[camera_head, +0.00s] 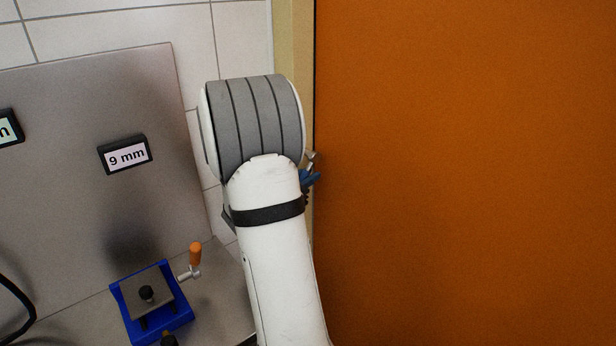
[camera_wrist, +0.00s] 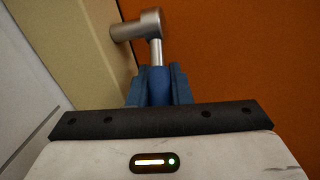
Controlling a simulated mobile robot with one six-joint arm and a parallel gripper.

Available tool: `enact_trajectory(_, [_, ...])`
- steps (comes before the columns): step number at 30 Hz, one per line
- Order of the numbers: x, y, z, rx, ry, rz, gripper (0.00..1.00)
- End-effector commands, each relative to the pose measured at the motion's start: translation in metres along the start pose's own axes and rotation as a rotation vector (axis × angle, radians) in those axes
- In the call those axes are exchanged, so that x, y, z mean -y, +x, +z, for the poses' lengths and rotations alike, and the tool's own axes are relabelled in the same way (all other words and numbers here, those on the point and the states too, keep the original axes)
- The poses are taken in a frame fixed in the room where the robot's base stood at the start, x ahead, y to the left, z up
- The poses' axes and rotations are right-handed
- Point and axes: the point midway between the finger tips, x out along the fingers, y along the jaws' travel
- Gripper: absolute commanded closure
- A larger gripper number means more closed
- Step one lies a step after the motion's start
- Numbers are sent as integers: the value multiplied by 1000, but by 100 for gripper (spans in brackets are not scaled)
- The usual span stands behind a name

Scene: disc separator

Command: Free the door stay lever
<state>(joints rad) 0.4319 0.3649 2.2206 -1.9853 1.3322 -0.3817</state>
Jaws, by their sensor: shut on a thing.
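The door stay lever (camera_wrist: 154,50) is a grey metal bar in the wrist view, joined to a thick metal pivot at the door frame, with a blue grip at its near end. My gripper (camera_wrist: 157,88) is shut on that blue grip, one blue finger on each side. In the head view my arm hides most of the gripper. Only a blue piece and a bit of metal of the lever (camera_head: 311,158) show at the arm's right edge. The orange door (camera_head: 465,170) fills the right side and stands beside the tan frame (camera_head: 294,50).
A steel panel (camera_head: 60,180) with a "9 mm" sign (camera_head: 125,154) stands at the left against white tiles (camera_head: 110,35). A blue fixture (camera_head: 178,318) and an orange-handled crank (camera_head: 195,254) sit on the counter at the lower left, left of my arm.

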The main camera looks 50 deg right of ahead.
Motion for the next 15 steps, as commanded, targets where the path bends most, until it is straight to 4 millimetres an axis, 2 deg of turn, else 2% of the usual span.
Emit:
enact_trajectory(7, [3,7,-11,115,-18,12,100])
enact_trajectory(15, [4,14,-7,250,-38,28,100])
